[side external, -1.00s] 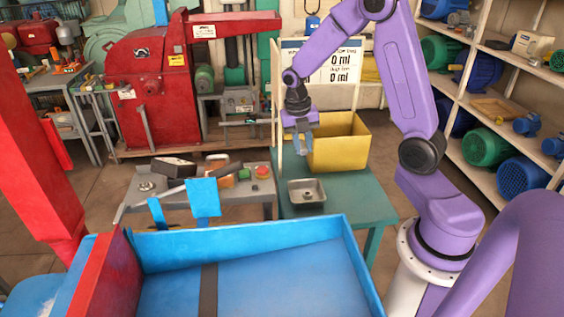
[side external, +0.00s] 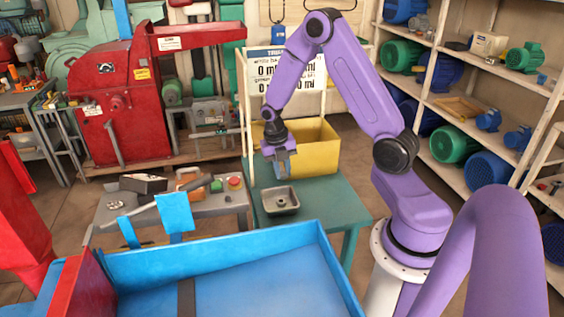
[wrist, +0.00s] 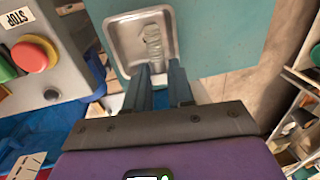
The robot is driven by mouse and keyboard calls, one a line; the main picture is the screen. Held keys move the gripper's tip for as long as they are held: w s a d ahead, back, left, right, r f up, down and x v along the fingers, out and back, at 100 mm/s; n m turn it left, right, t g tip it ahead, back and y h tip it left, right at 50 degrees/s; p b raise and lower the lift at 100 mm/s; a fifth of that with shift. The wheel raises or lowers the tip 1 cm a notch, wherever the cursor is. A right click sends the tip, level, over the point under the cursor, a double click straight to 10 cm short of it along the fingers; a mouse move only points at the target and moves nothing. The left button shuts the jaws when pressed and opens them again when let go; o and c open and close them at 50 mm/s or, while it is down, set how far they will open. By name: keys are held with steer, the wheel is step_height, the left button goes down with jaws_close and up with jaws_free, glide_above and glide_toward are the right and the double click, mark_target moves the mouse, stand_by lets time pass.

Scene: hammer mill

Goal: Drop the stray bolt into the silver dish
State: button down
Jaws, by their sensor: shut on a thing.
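The silver dish (side external: 294,207) is a shallow square metal tray on the green table in the side view. Its bright rim (wrist: 109,40) fills the upper middle of the wrist view. My gripper (side external: 285,178) points down just above the dish, near its back edge. In the wrist view the two fingers of my gripper (wrist: 160,68) are shut on the stray bolt (wrist: 153,38), a grey ridged shaft that appears over the dish's interior. The bolt cannot be made out clearly in the side view. A small dark round shape lies inside the dish there.
A yellow bin (side external: 322,158) stands behind the dish on the green table (side external: 335,205). A grey control panel with a red button (side external: 235,182) is at the left. A blue tray (side external: 250,275) is in front. Shelves of motors stand at the right.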

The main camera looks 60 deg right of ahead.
mark_target(282, 177)
steer(key=shift+f, duration=1.5)
steer(key=c, duration=0.9)
jaws_free()
steer(key=shift+r, duration=0.1)
step_height(282, 177, up, 17)
steer(key=w+a, duration=0.1)
steer(key=a, duration=0.1)
steer(key=shift+w, duration=0.4)
